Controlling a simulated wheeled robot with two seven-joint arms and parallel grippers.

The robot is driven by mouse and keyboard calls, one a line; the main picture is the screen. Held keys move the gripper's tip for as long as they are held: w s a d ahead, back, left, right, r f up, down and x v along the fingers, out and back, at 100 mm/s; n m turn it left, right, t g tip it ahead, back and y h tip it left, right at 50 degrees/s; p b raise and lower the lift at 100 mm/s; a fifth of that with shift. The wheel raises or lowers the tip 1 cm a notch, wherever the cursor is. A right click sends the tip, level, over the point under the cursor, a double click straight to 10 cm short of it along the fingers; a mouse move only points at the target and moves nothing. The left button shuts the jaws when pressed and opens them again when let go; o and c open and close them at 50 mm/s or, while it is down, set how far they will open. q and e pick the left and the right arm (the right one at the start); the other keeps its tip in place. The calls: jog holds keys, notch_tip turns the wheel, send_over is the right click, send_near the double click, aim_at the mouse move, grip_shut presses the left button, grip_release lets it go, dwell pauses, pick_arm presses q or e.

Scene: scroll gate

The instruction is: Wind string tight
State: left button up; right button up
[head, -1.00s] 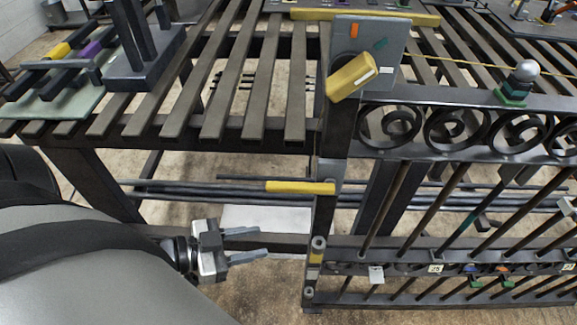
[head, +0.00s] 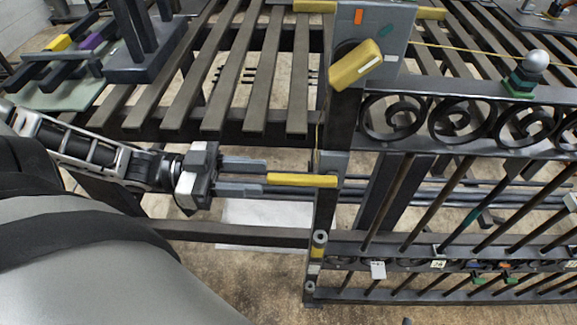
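A thin yellow string (head: 480,52) runs from a grey box (head: 393,40) on top of the gate post out to the right. A yellow knob (head: 356,64) with a white mark is on the box's front, tilted up to the right. A yellow bar (head: 302,180) sticks out left from the post (head: 330,200) lower down. My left gripper (head: 266,177) is open, its two fingers pointing right. In the picture its fingertips lie just above and below the bar's left end; I cannot tell whether they touch it. My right gripper is not in view.
The gate (head: 455,145) with scrolls and slanted bars fills the right side. A slatted bench (head: 225,80) stands behind, with a dark stand (head: 145,65) and a rack with yellow and purple blocks (head: 92,42) on it. A silver-topped green fitting (head: 525,78) is on the gate's top rail.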

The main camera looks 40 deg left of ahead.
aim_at(289, 176)
pick_arm(q)
jog(key=b+x, duration=0.2)
jog(key=x, duration=0.1)
jog(key=b+x, duration=0.2)
jog(key=x, duration=0.1)
jog(key=shift+a+f, duration=0.1)
jog(key=shift+f, duration=0.15)
jog(key=shift+w+d+r+b, duration=0.15)
jog(key=shift+w+d+b, duration=0.05)
jog(key=shift+d+b, duration=0.2)
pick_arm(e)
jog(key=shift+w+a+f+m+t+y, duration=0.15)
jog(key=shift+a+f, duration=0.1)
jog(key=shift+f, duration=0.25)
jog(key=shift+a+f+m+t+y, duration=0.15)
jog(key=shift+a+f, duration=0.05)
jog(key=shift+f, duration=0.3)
pick_arm(q)
jog(key=shift+r, duration=0.1)
grip_shut()
